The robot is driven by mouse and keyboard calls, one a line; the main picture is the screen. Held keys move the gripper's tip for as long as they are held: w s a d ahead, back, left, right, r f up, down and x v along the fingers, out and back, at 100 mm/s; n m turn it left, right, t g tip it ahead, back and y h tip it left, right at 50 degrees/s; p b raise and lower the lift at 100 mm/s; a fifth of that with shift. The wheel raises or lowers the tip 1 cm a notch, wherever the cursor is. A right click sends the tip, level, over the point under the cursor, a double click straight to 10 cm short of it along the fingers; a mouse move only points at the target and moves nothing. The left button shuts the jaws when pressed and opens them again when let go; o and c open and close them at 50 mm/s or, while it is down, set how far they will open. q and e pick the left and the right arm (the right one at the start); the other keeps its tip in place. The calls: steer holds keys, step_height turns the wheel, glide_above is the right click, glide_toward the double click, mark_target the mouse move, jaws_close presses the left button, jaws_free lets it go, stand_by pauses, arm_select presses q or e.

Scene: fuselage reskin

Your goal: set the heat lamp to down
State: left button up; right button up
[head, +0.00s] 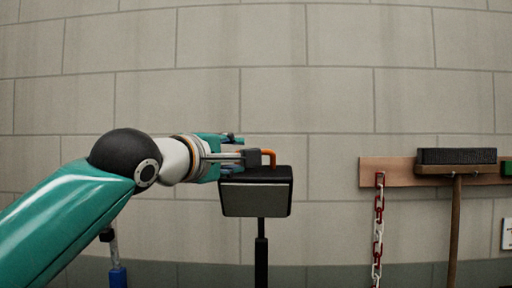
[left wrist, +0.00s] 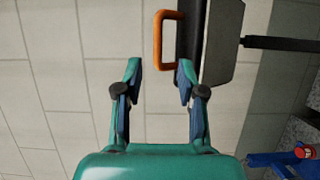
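The heat lamp (head: 256,193) is a dark box with a grey front face on a black upright pole. Its face points toward me and looks slightly tilted. An orange handle (head: 269,154) stands on its top. In the left wrist view the handle (left wrist: 158,42) lies just ahead of the fingertips, nearer the right-hand finger, with the lamp (left wrist: 222,42) beside it. My left gripper (head: 238,150) is at the lamp's upper left; its fingers (left wrist: 158,78) are apart with nothing held. I cannot tell whether a finger touches the lamp. My right gripper is in neither view.
A wooden rail (head: 372,172) on the block wall holds a red and white chain (head: 378,225) and a broom (head: 455,215) at right. A blue object (left wrist: 285,163) shows at the wrist view's lower right. The wall between lamp and rail is clear.

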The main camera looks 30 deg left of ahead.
arm_select(q)
steer(key=w+p, duration=0.1)
steer(key=w, duration=0.2)
steer(key=w+a+p, duration=0.1)
steer(key=w, duration=0.2)
steer(key=w+p, duration=0.2)
steer(key=w, duration=0.1)
steer(key=shift+w+a+r, duration=0.15)
steer(key=shift+a, duration=0.1)
steer(key=shift+w+a, duration=0.1)
steer(key=shift+w, duration=0.35)
jaws_close()
